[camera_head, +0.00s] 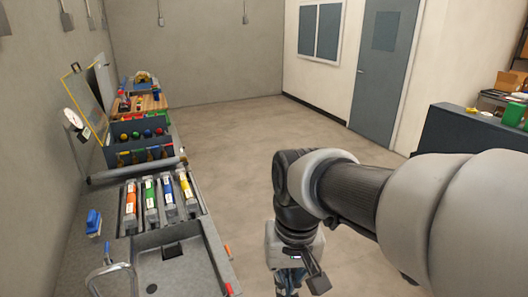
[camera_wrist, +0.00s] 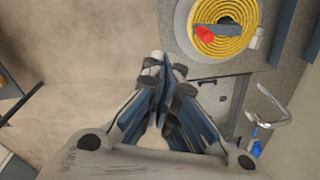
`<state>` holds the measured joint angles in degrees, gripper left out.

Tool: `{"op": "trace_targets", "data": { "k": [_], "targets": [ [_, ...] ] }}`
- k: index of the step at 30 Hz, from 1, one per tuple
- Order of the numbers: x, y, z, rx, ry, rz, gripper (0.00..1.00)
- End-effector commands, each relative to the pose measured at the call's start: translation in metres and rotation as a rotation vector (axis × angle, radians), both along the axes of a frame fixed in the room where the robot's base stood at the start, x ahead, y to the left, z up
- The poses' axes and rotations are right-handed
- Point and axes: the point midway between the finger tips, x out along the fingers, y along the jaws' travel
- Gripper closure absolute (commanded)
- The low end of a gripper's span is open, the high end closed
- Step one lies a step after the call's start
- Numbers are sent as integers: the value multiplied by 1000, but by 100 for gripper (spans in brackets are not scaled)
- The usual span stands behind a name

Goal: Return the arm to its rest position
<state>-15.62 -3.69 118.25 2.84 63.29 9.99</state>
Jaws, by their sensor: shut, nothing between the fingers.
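My arm comes in from the right in the head view and bends down at a dark joint. My gripper (camera_head: 288,286) hangs at its end over the floor, right of the sink counter, with its lower part near the bottom edge. In the wrist view my gripper (camera_wrist: 163,64) has its blue-grey fingers together at the tips, with nothing between them. Behind the fingertips are bare floor and the counter's edge, apart from the gripper.
A grey sink (camera_head: 175,265) with a faucet (camera_head: 108,272) and several coloured-handled units (camera_head: 150,200) line the left. A yellow coiled hose (camera_wrist: 222,28) shows in the wrist view. A dark panel (camera_head: 470,140) stands at right. The middle floor is clear.

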Motion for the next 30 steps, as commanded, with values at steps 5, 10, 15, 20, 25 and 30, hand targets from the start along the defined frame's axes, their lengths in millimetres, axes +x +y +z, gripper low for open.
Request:
{"op": "trace_targets", "data": {
  "k": [5,10,15,20,25,30],
  "targets": [
    [-34,-41,11,7,-123,-32,100],
    [-68,-71,10,-2,-233,-58,100],
    [-94,-91,2,-20,-325,-78,100],
    [-108,-100,-4,-34,-371,-88,100],
    [-111,-102,-6,-38,-383,-89,100],
    [-111,-102,-5,-38,-382,-88,100]
  ]
}}
